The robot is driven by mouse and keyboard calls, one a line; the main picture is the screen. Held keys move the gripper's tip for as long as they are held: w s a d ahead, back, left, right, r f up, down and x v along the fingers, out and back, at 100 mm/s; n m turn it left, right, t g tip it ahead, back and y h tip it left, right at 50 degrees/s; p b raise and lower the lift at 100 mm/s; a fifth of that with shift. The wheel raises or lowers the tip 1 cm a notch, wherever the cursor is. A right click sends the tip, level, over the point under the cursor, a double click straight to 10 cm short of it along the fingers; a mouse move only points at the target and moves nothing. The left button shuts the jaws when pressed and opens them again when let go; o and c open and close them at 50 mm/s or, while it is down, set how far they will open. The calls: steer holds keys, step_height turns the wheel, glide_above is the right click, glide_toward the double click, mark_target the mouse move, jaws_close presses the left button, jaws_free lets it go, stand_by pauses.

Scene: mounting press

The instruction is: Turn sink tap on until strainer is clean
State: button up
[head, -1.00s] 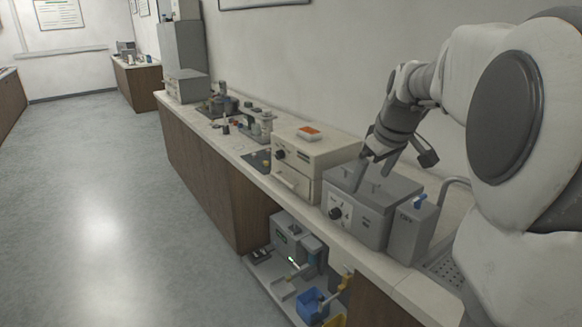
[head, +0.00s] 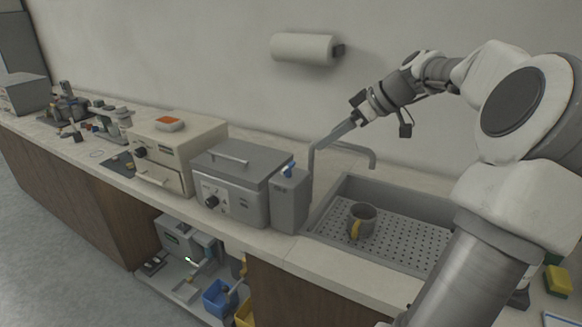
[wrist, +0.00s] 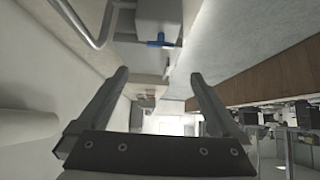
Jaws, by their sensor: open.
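The sink (head: 345,196) has a perforated floor and lies in the counter below my arm. A grey cup-shaped vessel with a yellow handle (head: 363,216) stands in it; I cannot tell if it is the strainer or how clean it is. The bent metal spout (head: 356,150) rises behind the sink, with no water stream visible. A blue lever (head: 289,168) sits on a grey box left of the sink; it also shows in the wrist view (wrist: 158,43). My gripper (head: 338,133) is open and empty, above the counter near the spout; its fingers (wrist: 160,78) are spread.
A grey lidded bath (head: 235,180) and a cream oven (head: 170,150) stand left of the box. A paper roll (head: 303,48) hangs on the wall above. A yellow sponge (head: 558,280) lies at the right.

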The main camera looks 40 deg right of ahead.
mark_target(289, 166)
steer(key=b+x, duration=0.1)
steer(key=x, duration=1.6)
steer(key=shift+a+f+b, duration=0.1)
steer(key=shift+b, duration=0.25)
steer(key=c, duration=1.2)
